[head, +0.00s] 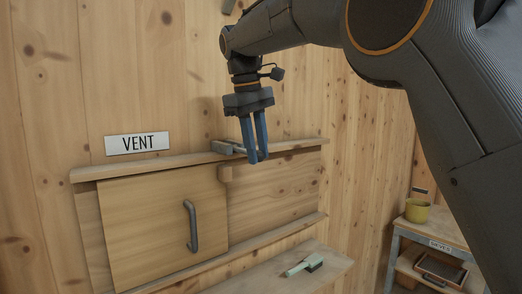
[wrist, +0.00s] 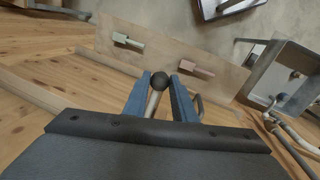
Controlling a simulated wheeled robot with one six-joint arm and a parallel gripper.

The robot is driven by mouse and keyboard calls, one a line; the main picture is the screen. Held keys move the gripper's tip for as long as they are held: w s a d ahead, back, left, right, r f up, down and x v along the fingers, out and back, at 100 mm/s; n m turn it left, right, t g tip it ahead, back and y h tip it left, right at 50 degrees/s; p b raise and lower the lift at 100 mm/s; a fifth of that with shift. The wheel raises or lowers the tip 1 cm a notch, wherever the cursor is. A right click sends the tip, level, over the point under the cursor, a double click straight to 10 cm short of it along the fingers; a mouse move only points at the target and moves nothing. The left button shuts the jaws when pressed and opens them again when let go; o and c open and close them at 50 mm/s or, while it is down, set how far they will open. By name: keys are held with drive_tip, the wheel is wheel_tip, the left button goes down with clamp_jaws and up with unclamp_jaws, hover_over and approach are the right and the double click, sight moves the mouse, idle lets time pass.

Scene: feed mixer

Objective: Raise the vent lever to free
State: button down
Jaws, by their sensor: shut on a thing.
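The vent lever (head: 229,148) has a grey mount on the upper rail, below and right of the white VENT sign (head: 137,143). In the wrist view its metal rod ends in a dark ball knob (wrist: 159,80). My gripper (head: 256,158) points down in front of the rail with its blue fingers on either side of the lever. In the wrist view my gripper (wrist: 159,86) is shut on the lever, with the knob at its fingertips. The fingers hide part of the lever in the head view, and I cannot tell its exact angle.
A sliding wooden door (head: 150,230) with a grey handle (head: 191,226) sits left below the rail (head: 100,172). At right, a cart (head: 437,228) holds a yellow mug (head: 417,211).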

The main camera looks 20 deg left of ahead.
drive_tip(key=shift+r, duration=0.2)
drive_tip(key=c, duration=1.5)
unclamp_jaws()
drive_tip(key=shift+f, duration=0.1)
drive_tip(key=shift+o, duration=0.2)
wheel_tip(320, 180, up, 8)
drive_tip(key=s+b, duration=0.1)
drive_tip(key=shift+s+a+f, duration=0.15)
drive_tip(key=shift+a, duration=0.25)
